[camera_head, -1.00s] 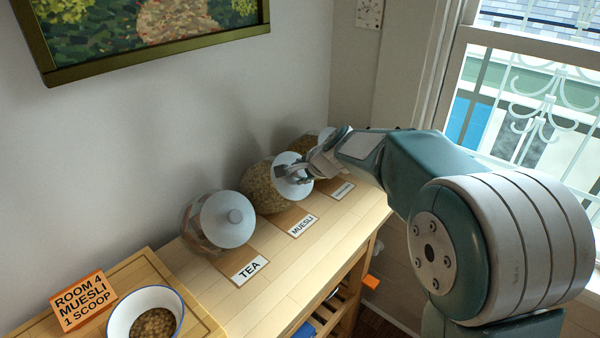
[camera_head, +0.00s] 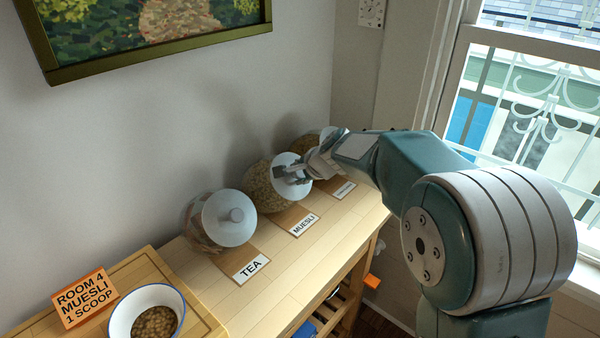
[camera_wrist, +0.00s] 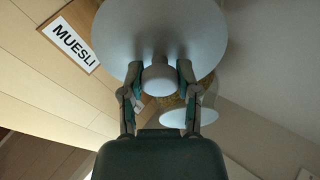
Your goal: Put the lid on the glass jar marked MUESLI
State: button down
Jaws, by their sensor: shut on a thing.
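The glass jar marked MUESLI (camera_head: 262,190) lies tilted on the wooden table behind its MUESLI label (camera_head: 304,224), filled with brown flakes. Its pale round lid (camera_head: 284,161) is at the jar's mouth. My gripper (camera_head: 294,176) is shut on the lid's knob. In the wrist view, my gripper (camera_wrist: 158,75) has a finger on each side of the knob, and the lid (camera_wrist: 160,30) fills the upper middle. The lid hides the mouth, so I cannot tell whether it is fully seated. The MUESLI label (camera_wrist: 73,44) also shows there.
A tilted jar with a pale lid (camera_head: 229,217) stands at the left behind a TEA label (camera_head: 250,267). Another jar (camera_head: 305,147) is partly hidden behind my gripper. A bowl of flakes (camera_head: 153,320) and an orange card (camera_head: 85,297) are at the front left.

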jog(key=shift+c, duration=1.3)
grip_release()
jog(key=shift+o, duration=1.3)
jog(key=v, duration=0.6)
jog(key=shift+w+d, duration=0.25)
jog(key=shift+d, duration=0.1)
jog(key=shift+f, duration=0.1)
